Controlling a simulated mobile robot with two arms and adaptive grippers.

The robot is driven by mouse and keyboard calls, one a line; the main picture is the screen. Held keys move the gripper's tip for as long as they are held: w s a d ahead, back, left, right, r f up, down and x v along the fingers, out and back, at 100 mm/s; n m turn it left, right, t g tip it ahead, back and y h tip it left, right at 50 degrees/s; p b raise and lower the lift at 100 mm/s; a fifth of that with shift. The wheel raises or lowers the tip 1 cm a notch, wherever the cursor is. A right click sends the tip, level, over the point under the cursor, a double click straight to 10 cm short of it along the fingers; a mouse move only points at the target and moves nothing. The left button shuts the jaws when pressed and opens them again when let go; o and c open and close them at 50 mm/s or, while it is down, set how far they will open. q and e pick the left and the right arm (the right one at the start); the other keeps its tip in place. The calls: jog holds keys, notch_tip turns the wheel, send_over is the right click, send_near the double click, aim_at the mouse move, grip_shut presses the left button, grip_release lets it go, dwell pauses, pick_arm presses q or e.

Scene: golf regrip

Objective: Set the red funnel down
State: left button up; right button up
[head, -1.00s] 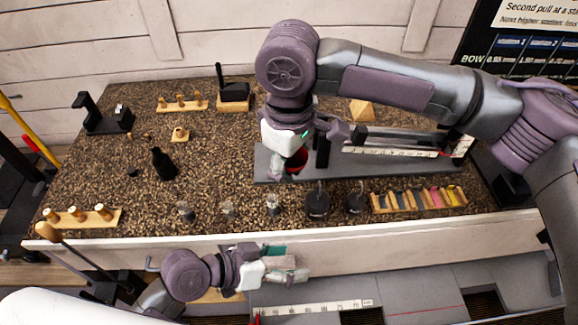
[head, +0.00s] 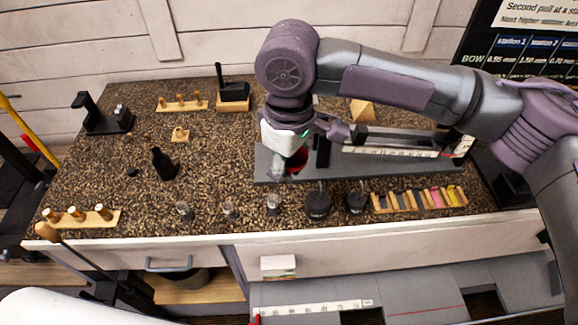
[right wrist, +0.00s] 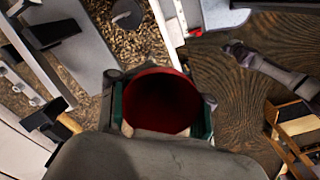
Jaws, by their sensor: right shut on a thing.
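The red funnel (head: 297,160) shows as a small red patch under my right wrist in the head view, mostly hidden by the gripper. In the right wrist view the funnel (right wrist: 163,98) is a red round mouth with a dark inside. My right gripper (head: 283,162) is shut on it, its teal-edged fingers on either side. In the head view the gripper is over the left part of the grey board (head: 263,170). I cannot tell whether the funnel touches anything below. My left gripper is not in the head view.
The speckled counter (head: 225,150) has free room left of the grey board. Nearby are a black bottle (head: 164,164), small glasses (head: 229,208), black round weights (head: 317,203), a peg strip (head: 82,217) and a rack of coloured pieces (head: 420,200). A drawer handle (head: 168,265) is below.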

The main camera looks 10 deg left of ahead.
jog(key=shift+s, duration=0.1)
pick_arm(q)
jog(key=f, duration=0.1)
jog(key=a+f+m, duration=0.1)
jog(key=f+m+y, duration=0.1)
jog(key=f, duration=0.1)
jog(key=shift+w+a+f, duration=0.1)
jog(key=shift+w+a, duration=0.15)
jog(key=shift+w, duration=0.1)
pick_arm(e)
jog(key=d+f+m, duration=0.1)
jog(key=d+m, duration=0.3)
jog(key=d, duration=0.4)
jog(key=d+f+m, duration=0.1)
jog(key=d+m, duration=0.3)
jog(key=d, duration=0.4)
jog(key=d+f+m, duration=0.1)
jog(key=d+m, duration=0.3)
jog(key=d, duration=0.5)
jog(key=shift+s+m, duration=0.2)
jog(key=shift+m, duration=0.2)
jog(key=shift+a, duration=0.15)
